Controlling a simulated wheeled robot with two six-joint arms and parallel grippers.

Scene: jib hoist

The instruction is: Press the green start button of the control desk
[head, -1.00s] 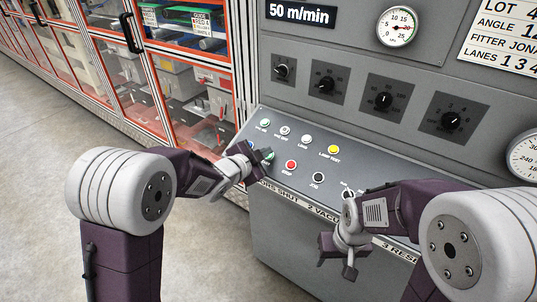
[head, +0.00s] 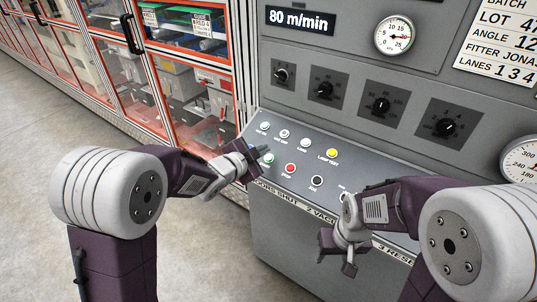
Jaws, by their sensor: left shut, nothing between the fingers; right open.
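The green start button (head: 268,158) sits at the left end of the lower button row on the sloping control desk (head: 375,172). My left gripper (head: 256,153) is shut and empty, its tips just left of the green button. The button shows beside the tips; I cannot tell for sure whether they touch it, but a small gap seems to show. My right gripper (head: 338,258) is open and empty, hanging low in front of the desk's front edge.
Beside the green button are a red button (head: 289,169) and a black button (head: 316,181). White buttons and a yellow lamp test button (head: 331,154) form the row above. A display (head: 300,18) reads 80 m/min. A glazed orange-framed cabinet (head: 190,80) stands left.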

